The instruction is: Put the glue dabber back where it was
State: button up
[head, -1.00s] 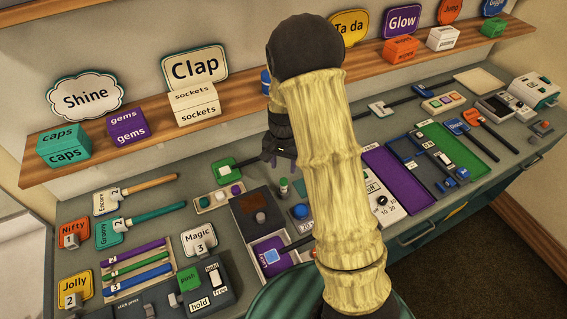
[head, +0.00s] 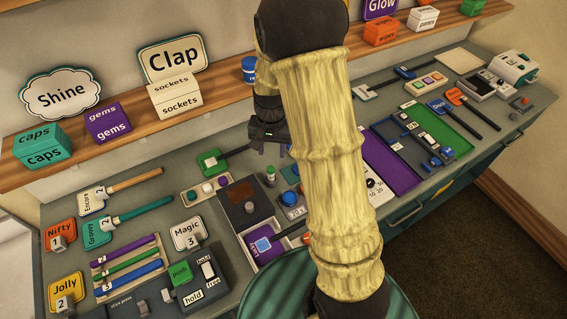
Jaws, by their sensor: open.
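A small upright cylinder with a green top and pale body (head: 270,176), which looks like the glue dabber, stands on the grey counter just right of the dark tray with a brown patch. My gripper (head: 270,142) is black, open and above and behind this cylinder, apart from it. The jaws look empty, though they are small and dark here. My pale, bamboo-like arm hides the counter to the right of the gripper.
The dark tray (head: 232,217) holds a grey knob. A shelf (head: 130,122) with labelled boxes runs behind. A purple tray (head: 390,165) lies right of my arm.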

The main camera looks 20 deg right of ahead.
jog(key=s+r+n+t, duration=0.2)
jog(key=s+r+n, duration=0.3)
jog(key=s, duration=0.9)
notch_tip(320, 180, up, 3)
jog(key=shift+s+r+n, duration=0.1)
jog(key=shift+s+n, duration=0.2)
jog(key=shift+s, duration=0.1)
jog(key=shift+w, duration=0.1)
